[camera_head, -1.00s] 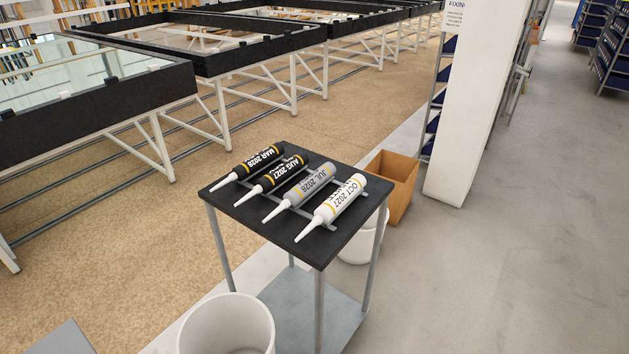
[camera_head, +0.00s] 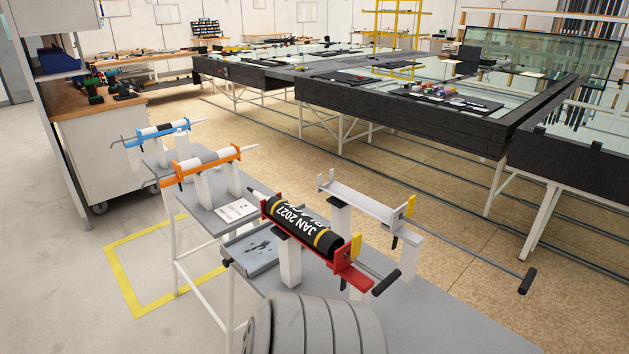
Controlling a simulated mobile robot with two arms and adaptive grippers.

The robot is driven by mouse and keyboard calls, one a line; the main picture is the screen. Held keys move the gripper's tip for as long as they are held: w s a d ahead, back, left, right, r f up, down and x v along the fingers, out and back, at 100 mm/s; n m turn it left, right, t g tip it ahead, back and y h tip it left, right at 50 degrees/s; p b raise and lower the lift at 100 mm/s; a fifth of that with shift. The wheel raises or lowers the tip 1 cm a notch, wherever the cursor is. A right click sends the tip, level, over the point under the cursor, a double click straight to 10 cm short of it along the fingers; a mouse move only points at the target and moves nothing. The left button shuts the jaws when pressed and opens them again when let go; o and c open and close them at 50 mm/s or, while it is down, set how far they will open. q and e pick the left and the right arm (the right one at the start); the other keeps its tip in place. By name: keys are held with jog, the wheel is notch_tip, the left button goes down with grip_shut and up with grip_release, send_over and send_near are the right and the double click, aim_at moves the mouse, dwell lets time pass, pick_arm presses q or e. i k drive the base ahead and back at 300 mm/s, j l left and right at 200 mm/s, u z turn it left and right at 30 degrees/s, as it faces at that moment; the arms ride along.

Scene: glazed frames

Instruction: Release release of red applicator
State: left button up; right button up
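The red applicator (camera_head: 347,272) rests on a white post stand on the grey bench, in the lower middle of the head view. A black cartridge (camera_head: 305,226) with a yellow band and the print JAN 2027 lies in its cradle. A yellow release tab (camera_head: 357,245) stands up at its rear end. A short length of rod ends in a black handle (camera_head: 386,282) to the lower right. The cartridge hides much of the cradle. Neither of my grippers is in view, and nothing visible touches the applicator.
An empty white applicator (camera_head: 365,203) with a long drawn-out rod stands behind and to the right. Orange (camera_head: 208,164) and blue (camera_head: 162,131) applicators stand further left. A grey tray (camera_head: 250,250) and a white card (camera_head: 236,211) lie on the bench (camera_head: 425,315).

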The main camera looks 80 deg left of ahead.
aim_at(356, 238)
jog(key=u, duration=2.7)
